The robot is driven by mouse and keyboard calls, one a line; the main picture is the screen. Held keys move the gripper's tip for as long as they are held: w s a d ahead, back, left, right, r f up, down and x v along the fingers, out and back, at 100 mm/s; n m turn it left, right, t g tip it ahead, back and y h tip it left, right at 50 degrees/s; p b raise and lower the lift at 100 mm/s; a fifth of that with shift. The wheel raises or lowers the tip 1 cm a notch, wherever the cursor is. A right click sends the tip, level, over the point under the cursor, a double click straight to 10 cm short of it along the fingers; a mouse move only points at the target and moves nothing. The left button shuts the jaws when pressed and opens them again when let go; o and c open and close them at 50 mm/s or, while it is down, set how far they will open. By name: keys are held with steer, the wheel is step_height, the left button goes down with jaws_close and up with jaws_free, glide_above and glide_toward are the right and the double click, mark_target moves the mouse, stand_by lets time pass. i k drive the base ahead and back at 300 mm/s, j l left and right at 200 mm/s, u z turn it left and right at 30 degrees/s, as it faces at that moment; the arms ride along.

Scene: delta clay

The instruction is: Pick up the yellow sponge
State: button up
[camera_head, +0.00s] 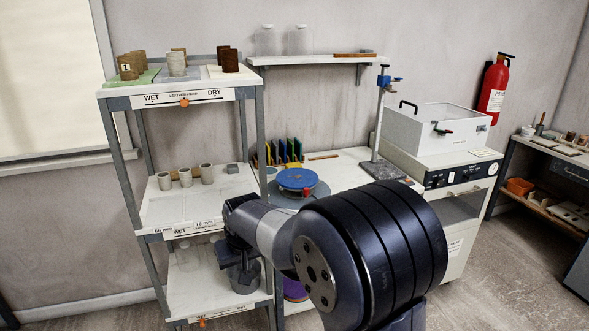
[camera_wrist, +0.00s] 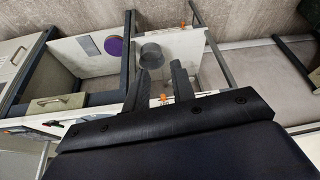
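In the head view my gripper (camera_head: 237,250) is in front of the lower part of the shelf unit (camera_head: 152,216). A grey cylindrical container (camera_head: 245,278) shows just below it, partly covered by it. The container also shows in the wrist view (camera_wrist: 152,53), just past the left fingertip. I cannot tell whether they touch.
Several clay cups (camera_head: 188,177) stand on the middle shelf, others on the top shelf. A blue disc (camera_head: 298,178) and a coloured rack (camera_head: 285,152) are on the table behind my arm. A white machine (camera_head: 430,132) stands to the right. A purple round thing (camera_wrist: 114,46) lies low beside the container.

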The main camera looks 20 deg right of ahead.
mark_target(296, 164)
steer(key=i+l+z, duration=0.1)
steer(key=i+l, duration=0.6)
steer(key=i, duration=0.25)
steer(key=i+l+z, duration=0.15)
steer(key=i+l, duration=0.15)
steer(key=i, duration=0.15)
steer(key=i+j+z, duration=0.1)
steer(key=i, duration=0.65)
